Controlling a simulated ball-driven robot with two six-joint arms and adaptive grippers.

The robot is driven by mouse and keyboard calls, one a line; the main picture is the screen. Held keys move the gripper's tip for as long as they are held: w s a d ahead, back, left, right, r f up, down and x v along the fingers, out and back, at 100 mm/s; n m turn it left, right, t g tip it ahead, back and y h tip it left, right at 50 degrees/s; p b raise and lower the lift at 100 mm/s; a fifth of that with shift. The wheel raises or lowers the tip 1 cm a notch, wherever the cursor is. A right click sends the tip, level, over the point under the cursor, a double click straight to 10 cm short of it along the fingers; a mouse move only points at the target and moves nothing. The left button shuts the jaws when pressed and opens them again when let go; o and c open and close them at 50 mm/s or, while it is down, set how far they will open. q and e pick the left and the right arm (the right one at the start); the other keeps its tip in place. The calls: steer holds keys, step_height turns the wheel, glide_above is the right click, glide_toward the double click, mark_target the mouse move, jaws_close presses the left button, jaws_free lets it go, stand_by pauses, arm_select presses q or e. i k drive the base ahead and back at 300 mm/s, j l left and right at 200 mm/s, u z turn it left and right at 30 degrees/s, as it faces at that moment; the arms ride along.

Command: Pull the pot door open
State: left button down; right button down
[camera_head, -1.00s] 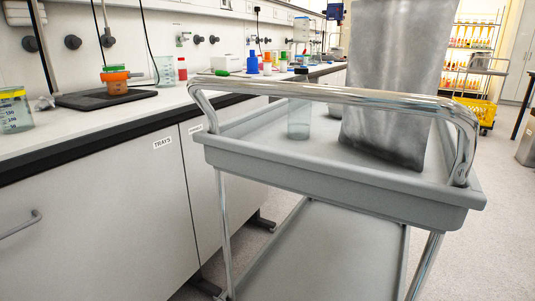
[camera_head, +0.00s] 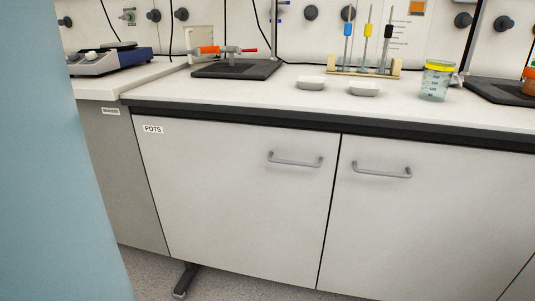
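The pot door (camera_head: 230,200) is a pale cabinet front under the bench, with a small "POTS" label (camera_head: 153,129) at its upper left. Its grey bar handle (camera_head: 295,160) is near the upper right corner. The door is shut, flush with the door to its right. Neither of my grippers is in view.
A second door (camera_head: 430,215) with its own handle (camera_head: 382,171) is to the right. The benchtop (camera_head: 270,97) holds white dishes (camera_head: 364,89), a yellow-lidded jar (camera_head: 436,80) and a pipette rack (camera_head: 363,69). A blue surface (camera_head: 55,190) blocks the left side. Floor shows below the doors.

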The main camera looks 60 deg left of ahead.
mark_target(253, 200)
steer(key=u, duration=0.5)
steer(key=l+u, duration=0.1)
steer(key=u, duration=0.4)
steer(key=k+u, duration=0.1)
steer(key=u, duration=0.9)
steer(key=k, duration=0.05)
